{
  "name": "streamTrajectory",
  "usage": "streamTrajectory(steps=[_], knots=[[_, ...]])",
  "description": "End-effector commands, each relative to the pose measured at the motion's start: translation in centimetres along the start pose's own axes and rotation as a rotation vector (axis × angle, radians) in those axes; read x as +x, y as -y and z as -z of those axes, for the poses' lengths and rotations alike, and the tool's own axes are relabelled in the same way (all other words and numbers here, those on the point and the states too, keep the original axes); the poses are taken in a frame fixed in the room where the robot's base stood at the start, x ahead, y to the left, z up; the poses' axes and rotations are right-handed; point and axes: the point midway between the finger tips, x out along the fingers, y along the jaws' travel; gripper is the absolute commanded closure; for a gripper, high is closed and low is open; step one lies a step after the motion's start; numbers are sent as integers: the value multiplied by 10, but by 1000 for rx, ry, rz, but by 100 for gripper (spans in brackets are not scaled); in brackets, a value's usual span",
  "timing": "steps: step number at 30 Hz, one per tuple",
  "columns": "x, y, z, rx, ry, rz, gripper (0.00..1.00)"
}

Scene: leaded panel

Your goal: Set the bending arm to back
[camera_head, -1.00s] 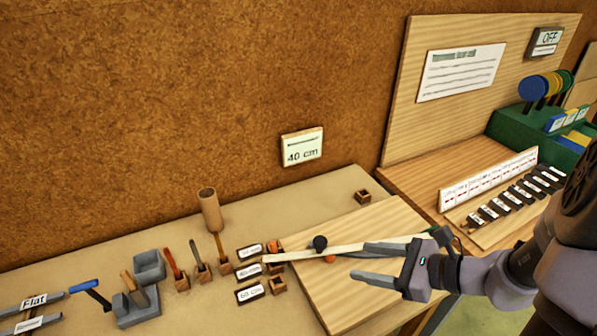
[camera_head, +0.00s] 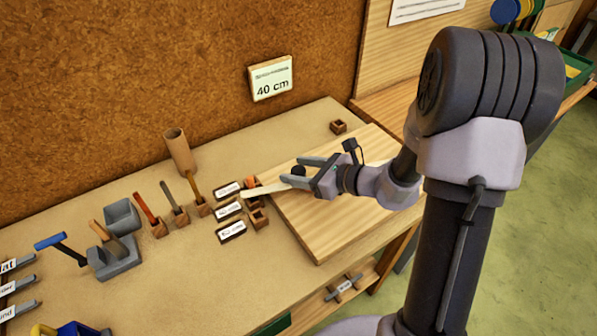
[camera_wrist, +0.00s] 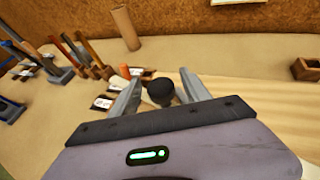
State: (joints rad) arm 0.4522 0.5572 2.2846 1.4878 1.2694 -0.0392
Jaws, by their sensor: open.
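The bending arm (camera_head: 262,189) is a pale wooden bar lying across a light wooden board (camera_head: 330,229). Its left end is near the small labelled blocks, and my gripper hides its middle part. A round black knob (camera_head: 298,171) stands on it; the knob also shows in the wrist view (camera_wrist: 160,92). My gripper (camera_head: 293,169) is open, with its two grey fingers on either side of the knob. In the wrist view the knob sits between the fingers (camera_wrist: 159,86), with no clear sign of contact. An orange piece (camera_head: 250,182) is near the bar's left end.
Several labelled blocks (camera_head: 231,231) and small wooden holders stand left of the board. A "40 cm" sign (camera_head: 271,79) hangs on the wall. The back right of the bench is mostly clear.

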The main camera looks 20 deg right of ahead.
Motion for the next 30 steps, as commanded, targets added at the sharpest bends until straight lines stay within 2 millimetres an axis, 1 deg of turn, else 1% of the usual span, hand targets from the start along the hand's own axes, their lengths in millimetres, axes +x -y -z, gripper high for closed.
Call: streamTrajectory(steps=[6,8,12,15,30], knots=[[0,0,0,0,0,0,45],[0,0,0,0,0,0,55],[0,0,0,-1,0,0,82],[0,0,0,-1,0,0,100],[0,0,0,-1,-1,0,100]])
